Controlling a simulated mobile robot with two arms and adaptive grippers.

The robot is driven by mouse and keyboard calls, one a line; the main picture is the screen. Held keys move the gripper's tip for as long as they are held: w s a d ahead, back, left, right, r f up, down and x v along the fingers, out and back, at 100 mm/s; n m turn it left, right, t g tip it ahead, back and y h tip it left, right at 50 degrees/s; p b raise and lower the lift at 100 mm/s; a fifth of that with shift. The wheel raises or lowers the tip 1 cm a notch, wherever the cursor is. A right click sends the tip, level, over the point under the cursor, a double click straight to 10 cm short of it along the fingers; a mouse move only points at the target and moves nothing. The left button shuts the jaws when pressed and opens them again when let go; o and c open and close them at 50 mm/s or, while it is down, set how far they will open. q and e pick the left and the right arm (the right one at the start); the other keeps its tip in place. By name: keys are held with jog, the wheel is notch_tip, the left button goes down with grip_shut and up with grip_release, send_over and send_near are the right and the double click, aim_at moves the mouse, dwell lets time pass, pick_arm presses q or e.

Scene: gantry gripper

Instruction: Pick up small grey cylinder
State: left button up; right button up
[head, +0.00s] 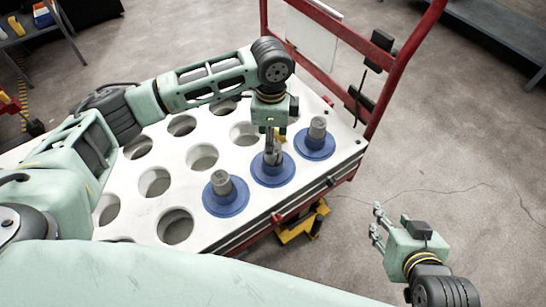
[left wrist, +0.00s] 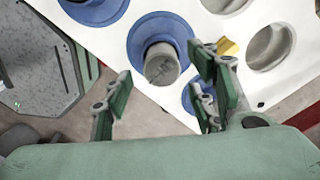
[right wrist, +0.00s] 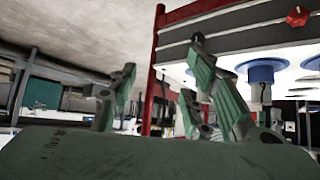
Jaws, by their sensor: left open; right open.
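Three grey cylinders stand upright in blue flanged holders on the white cart top: a near one (head: 220,184), a middle one and a far one (head: 316,128). My left gripper (head: 272,152) points down at the middle holder (head: 272,172), its fingers hiding most of that cylinder. In the left wrist view, a grey cylinder (left wrist: 162,66) in its blue holder (left wrist: 148,28) shows beyond the gap between the open fingers (left wrist: 155,100). Whether the fingers touch it, I cannot tell. My right gripper (head: 377,225) is open and empty, off the cart's side; its fingers show in the right wrist view (right wrist: 165,95).
The white cart top (head: 222,132) has several empty round holes. A red cart frame (head: 400,55) rises at the far end. The floor (head: 460,150) right of the cart is clear. The cart's underside shows a blue holder (right wrist: 262,72) in the right wrist view.

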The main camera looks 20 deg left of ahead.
pick_arm(q)
jog(key=f, duration=0.1)
jog(key=f+b, duration=0.1)
jog(key=f, duration=0.2)
jog(key=shift+s+d+f+b, duration=0.1)
jog(key=shift+s+d+b, duration=0.05)
jog(key=shift+d+b, duration=0.15)
jog(key=shift+f, duration=0.1)
grip_shut()
pick_arm(e)
jog(key=w+a+r+t+y, duration=0.1)
jog(key=w+a+r+t, duration=0.1)
jog(key=w+r+t, duration=0.3)
notch_tip(320, 180, up, 3)
jog(key=shift+w+a+r+y, duration=0.15)
jog(key=shift+w+a+y, duration=0.2)
jog(key=shift+w, duration=0.2)
